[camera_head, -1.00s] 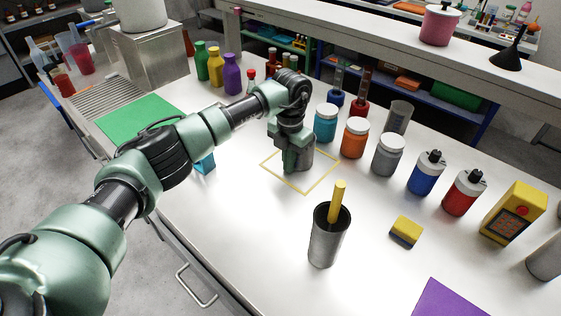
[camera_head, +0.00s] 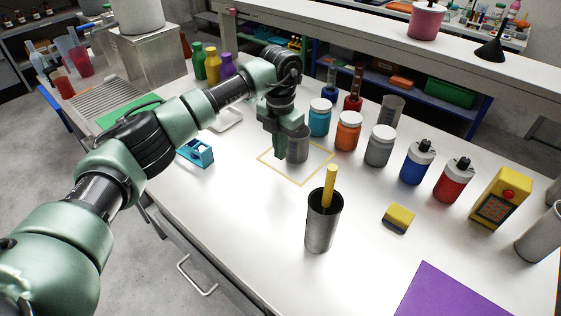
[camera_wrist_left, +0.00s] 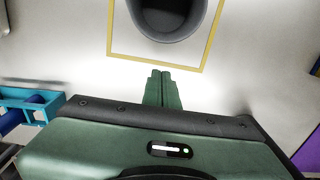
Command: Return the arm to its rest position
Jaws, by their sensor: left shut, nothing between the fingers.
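My left arm reaches in from the left in the head view. Its gripper (camera_head: 279,153) points down with its fingers together and empty, just left of a grey cylindrical container (camera_head: 299,147). The wrist view shows the closed fingertips (camera_wrist_left: 161,76) apart from the round grey container (camera_wrist_left: 168,18), which stands inside a yellow square outline (camera_wrist_left: 112,52). In the head view the gripper partly covers the container's left side. My right gripper is in neither view.
A metal cup (camera_head: 321,228) with a yellow rod stands in front. Teal (camera_head: 319,118), orange (camera_head: 348,131) and grey (camera_head: 381,146) jars stand behind to the right. A blue holder (camera_head: 196,153) and white tray (camera_head: 228,119) lie near the arm.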

